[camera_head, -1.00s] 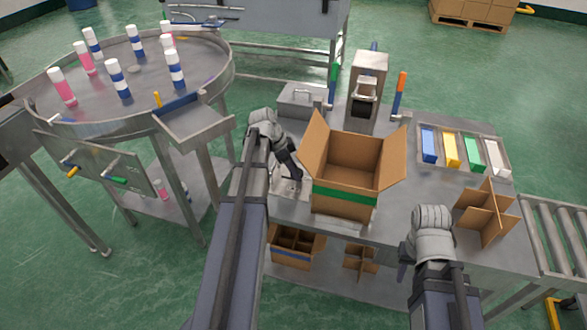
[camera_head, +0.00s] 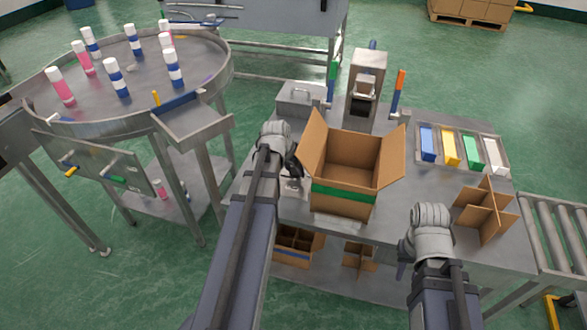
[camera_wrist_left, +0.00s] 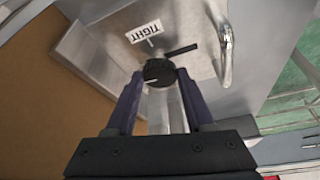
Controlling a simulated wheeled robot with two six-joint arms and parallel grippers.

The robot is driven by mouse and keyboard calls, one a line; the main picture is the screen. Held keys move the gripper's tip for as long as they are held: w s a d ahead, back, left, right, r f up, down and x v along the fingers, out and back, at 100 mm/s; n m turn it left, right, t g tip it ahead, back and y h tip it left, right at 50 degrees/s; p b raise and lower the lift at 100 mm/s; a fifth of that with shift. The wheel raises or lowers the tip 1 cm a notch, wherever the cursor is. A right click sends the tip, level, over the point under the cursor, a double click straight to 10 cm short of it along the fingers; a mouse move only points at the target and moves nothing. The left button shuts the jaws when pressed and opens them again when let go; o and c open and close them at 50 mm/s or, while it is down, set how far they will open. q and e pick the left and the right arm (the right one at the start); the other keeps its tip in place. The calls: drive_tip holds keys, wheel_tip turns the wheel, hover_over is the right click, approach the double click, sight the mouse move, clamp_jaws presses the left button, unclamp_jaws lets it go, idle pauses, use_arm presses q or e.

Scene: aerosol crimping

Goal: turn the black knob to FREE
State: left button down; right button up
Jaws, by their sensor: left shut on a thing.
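The black knob (camera_wrist_left: 158,73) shows in the left wrist view on a metal plate, with a white pointer line on its face. A TIGHT label (camera_wrist_left: 145,33) lies just beyond it; no FREE label can be read. My left gripper (camera_wrist_left: 158,80) is shut on the knob, one finger on each side. In the head view my left gripper (camera_head: 294,172) is low over the table beside the carton, and its own wrist hides the knob. My right gripper (camera_head: 404,262) hangs near the table's front edge; its fingers are too small to judge.
An open cardboard carton (camera_head: 343,198) stands right beside my left gripper. A metal handle (camera_wrist_left: 226,55) rises near the knob. A cardboard divider (camera_head: 487,212) and coloured bins (camera_head: 452,147) sit at the right. A round table (camera_head: 140,85) with several bottles is at the left.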

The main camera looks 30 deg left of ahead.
use_arm(q)
drive_tip(key=shift+n+y, duration=0.3)
drive_tip(key=shift+n, duration=0.3)
drive_tip(key=shift+c, duration=1.3)
unclamp_jaws()
drive_tip(key=shift+r, duration=0.15)
